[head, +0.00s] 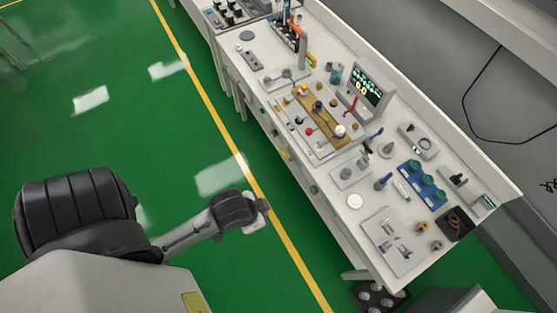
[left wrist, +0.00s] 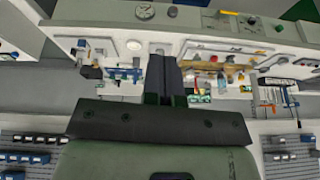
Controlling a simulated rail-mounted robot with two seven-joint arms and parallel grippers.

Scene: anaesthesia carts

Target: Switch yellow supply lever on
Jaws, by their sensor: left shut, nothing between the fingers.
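A small yellow piece (head: 284,155) shows on the front of the long white bench in the head view; I cannot tell whether it is the supply lever. Another yellow part (left wrist: 229,13) is on the panel at the top of the left wrist view, too small to identify. My left gripper (left wrist: 162,60) is shut and empty, its dark fingers pointing toward the bench front. In the head view my left arm reaches in from the left and ends short of the bench, over the green floor; its fingers are not clear there. My right gripper is not in view.
The white bench (head: 349,223) carries a wooden board (head: 329,124) with knobs, a display unit (head: 368,90), a blue rack (head: 422,185) and a grey plate (head: 391,242). A round gauge (left wrist: 145,11) shows in the left wrist view. Green floor lies free before the bench.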

